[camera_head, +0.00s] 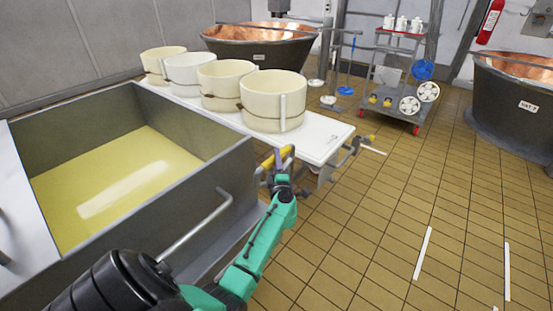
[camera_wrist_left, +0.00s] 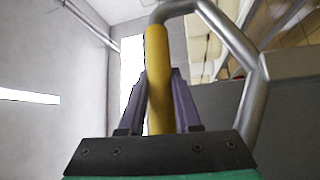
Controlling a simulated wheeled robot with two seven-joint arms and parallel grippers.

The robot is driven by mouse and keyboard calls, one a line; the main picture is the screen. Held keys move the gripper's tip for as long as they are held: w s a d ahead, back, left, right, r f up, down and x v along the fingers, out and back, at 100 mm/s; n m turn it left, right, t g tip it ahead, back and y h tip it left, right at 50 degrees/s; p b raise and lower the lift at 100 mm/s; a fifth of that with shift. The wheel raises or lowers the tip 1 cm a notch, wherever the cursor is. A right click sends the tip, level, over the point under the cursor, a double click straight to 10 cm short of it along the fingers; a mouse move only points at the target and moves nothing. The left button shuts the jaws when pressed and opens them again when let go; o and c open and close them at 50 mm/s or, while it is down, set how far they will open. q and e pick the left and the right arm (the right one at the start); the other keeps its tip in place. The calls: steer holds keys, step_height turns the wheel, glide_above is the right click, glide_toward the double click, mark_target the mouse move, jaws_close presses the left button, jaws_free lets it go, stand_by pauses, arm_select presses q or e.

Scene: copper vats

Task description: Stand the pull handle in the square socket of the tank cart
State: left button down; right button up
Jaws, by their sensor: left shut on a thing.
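My left gripper (camera_head: 279,165) is beside the right end of the tank. It is shut on the yellow sleeve of the pull handle (camera_head: 287,152). In the left wrist view the gripper (camera_wrist_left: 160,85) has its purple fingers on both sides of the yellow sleeve (camera_wrist_left: 159,60). A bent grey metal tube runs on from the sleeve and curves to the right. The tank cart (camera_head: 205,185) is a grey open tank of yellow liquid with a metal side bar. I cannot make out its square socket. My right gripper is not in view.
A white table (camera_head: 318,143) with several cream tubs stands just behind the gripper. Copper vats (camera_head: 260,48) stand at the back and right. A grey trolley (camera_head: 392,105) is at the back.

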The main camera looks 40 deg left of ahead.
arm_select(q)
steer(key=c, duration=0.5)
jaws_free()
steer(key=shift+s, duration=0.1)
steer(key=shift+d+f, duration=0.1)
steer(key=shift+f, duration=0.15)
steer(key=shift+s+d, duration=0.2)
steer(key=v, duration=0.7)
steer(key=b+v, duration=0.1)
steer(key=v, duration=0.6)
steer(key=shift+a+r, duration=0.1)
steer(key=shift+r, duration=0.1)
